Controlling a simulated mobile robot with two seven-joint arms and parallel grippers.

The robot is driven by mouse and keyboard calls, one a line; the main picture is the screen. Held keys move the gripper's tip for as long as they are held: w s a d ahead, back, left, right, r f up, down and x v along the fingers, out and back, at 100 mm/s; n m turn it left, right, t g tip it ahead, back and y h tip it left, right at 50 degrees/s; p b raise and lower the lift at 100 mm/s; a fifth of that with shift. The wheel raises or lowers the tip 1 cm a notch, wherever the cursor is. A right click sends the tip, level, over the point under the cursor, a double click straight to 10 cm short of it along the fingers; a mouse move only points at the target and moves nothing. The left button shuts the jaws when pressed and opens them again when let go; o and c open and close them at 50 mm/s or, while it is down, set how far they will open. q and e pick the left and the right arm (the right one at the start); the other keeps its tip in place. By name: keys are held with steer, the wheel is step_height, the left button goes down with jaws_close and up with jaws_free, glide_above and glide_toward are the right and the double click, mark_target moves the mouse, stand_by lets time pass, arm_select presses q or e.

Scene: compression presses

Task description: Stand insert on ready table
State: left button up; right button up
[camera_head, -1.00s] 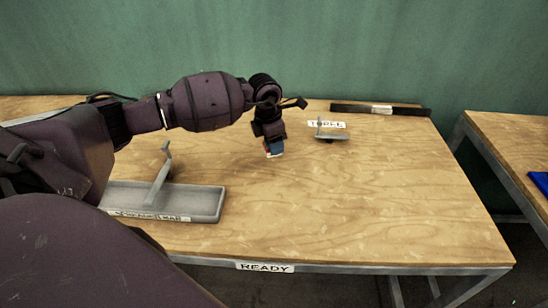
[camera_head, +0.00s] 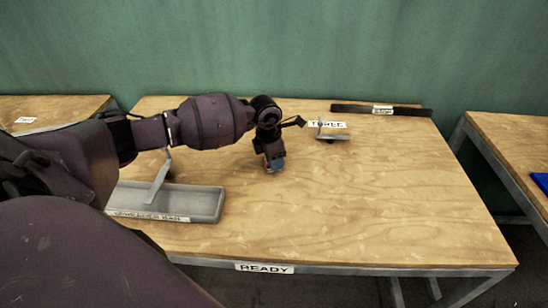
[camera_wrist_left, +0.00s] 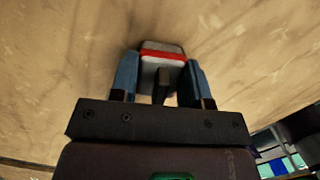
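The insert (camera_wrist_left: 163,62) is a grey block with a red stripe in the left wrist view. My left gripper (camera_wrist_left: 160,82) has its blue fingers on either side of the insert and is shut on it. In the head view my left gripper (camera_head: 273,167) points down over the middle of the ready table (camera_head: 370,205), close above the wood. The fingers hide most of the insert there, and I cannot tell whether it touches the tabletop. My right gripper is in neither view.
A small grey fixture (camera_head: 331,136) sits by a label at the back. A dark bar (camera_head: 405,110) lies along the back edge. The right side of the table is clear.

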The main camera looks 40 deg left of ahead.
arm_select(q)
steer(key=o, duration=0.4)
steer(key=shift+o, duration=0.2)
steer(key=shift+r, duration=0.25)
steer(key=r, duration=0.7)
steer(key=s+a+r+p, duration=0.1)
steer(key=r, duration=0.2)
steer(key=shift+s+r, duration=0.1)
steer(key=shift+r, duration=0.1)
steer(key=shift+s+r, duration=0.1)
steer(key=shift+r, duration=0.55)
